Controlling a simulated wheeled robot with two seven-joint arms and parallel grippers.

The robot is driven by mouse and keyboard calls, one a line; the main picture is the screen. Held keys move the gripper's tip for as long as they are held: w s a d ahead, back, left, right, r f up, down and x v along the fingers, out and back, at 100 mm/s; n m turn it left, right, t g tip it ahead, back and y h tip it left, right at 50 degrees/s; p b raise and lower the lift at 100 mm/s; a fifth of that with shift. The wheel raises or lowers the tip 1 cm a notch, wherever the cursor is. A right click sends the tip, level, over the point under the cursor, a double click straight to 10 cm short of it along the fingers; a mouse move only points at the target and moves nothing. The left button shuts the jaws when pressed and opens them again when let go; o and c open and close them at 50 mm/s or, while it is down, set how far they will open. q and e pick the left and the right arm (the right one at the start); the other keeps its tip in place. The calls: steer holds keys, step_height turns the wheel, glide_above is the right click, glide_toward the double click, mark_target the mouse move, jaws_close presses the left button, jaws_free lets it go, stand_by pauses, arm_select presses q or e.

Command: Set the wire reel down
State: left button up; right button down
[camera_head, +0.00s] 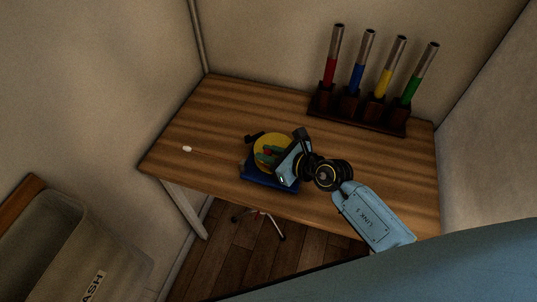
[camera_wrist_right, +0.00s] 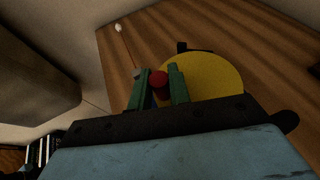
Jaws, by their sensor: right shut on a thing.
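My right gripper (camera_head: 266,155) reaches in from the right over the front middle of the wooden table. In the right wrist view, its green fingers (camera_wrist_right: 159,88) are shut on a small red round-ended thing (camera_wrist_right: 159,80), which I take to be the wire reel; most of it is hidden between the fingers. A yellow disc (camera_head: 268,140) lies behind and below the fingertips; it also shows in the wrist view (camera_wrist_right: 215,80). A blue flat base (camera_head: 262,180) shows under the disc. Whether the red thing touches the disc, I cannot tell. My left gripper is out of view.
The wooden table (camera_head: 215,115) is clear at the left, except for a small white-tipped thin thing (camera_head: 187,149). A dark rack (camera_head: 362,117) with several coloured tubes stands at the back right. A grey bin (camera_head: 75,250) stands at lower left. Walls close in the table.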

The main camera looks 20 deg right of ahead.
steer(key=shift+r, duration=0.25)
steer(key=shift+f, duration=0.1)
steer(key=shift+f, duration=0.15)
steer(key=c, duration=1.3)
jaws_free()
steer(key=p+v, duration=0.1)
steer(key=v, duration=1.1)
steer(key=shift+p, duration=0.35)
